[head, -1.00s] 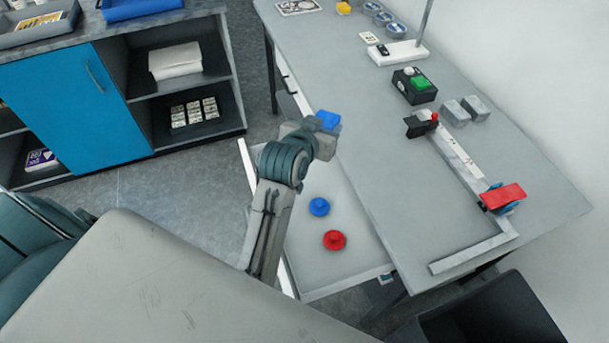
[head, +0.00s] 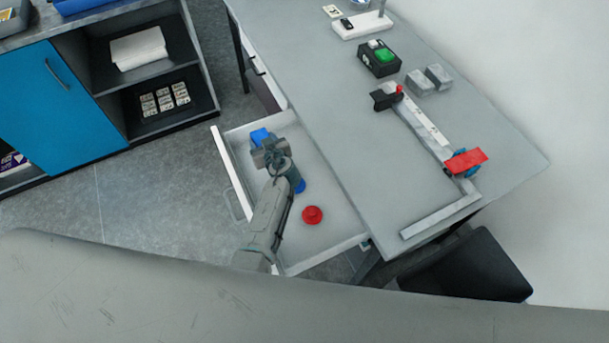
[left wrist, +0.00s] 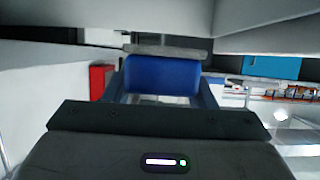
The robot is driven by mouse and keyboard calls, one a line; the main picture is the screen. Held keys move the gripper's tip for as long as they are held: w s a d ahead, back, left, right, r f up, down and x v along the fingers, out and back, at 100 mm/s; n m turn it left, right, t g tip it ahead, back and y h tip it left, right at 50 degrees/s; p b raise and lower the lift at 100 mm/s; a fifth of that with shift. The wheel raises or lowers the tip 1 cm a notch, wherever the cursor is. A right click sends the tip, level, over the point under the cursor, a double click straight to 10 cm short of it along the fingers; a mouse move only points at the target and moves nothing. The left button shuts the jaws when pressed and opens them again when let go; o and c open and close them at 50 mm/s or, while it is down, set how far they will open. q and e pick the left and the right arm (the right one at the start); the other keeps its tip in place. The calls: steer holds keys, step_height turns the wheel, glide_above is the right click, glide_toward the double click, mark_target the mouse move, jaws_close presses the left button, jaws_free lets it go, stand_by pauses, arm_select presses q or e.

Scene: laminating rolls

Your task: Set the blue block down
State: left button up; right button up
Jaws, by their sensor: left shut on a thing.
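The blue block (head: 260,136) is at the tip of my left gripper (head: 262,144), over the far left part of the open drawer (head: 335,228). In the left wrist view the blue block (left wrist: 162,76) sits between the two fingers of my left gripper (left wrist: 165,85), which is shut on it. Whether the block touches the drawer floor I cannot tell. A red knobbed piece (head: 312,215) stands in the drawer near its front. A blue round piece (head: 300,186) is partly hidden behind my left arm. My right gripper is not in view.
The grey table (head: 345,130) lies right of the drawer, bearing a metal rail with a red part (head: 466,161), a black box with a green button (head: 380,58) and two grey blocks (head: 430,79). A blue-doored cabinet (head: 60,95) stands at left. A dark bin (head: 460,268) is at lower right.

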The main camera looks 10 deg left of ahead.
arm_select(q)
step_height(320, 180, down, 7)
steer(key=b, duration=0.3)
steer(key=shift+r, duration=0.2)
step_height(320, 180, down, 3)
steer(key=shift+f+b, duration=0.1)
steer(key=shift+b, duration=1)
steer(key=shift+f, duration=0.15)
steer(key=shift+f+b, duration=0.4)
steer(key=shift+b, duration=0.3)
steer(key=shift+s+f+b, duration=0.15)
steer(key=shift+b, duration=0.2)
steer(key=shift+d, duration=0.1)
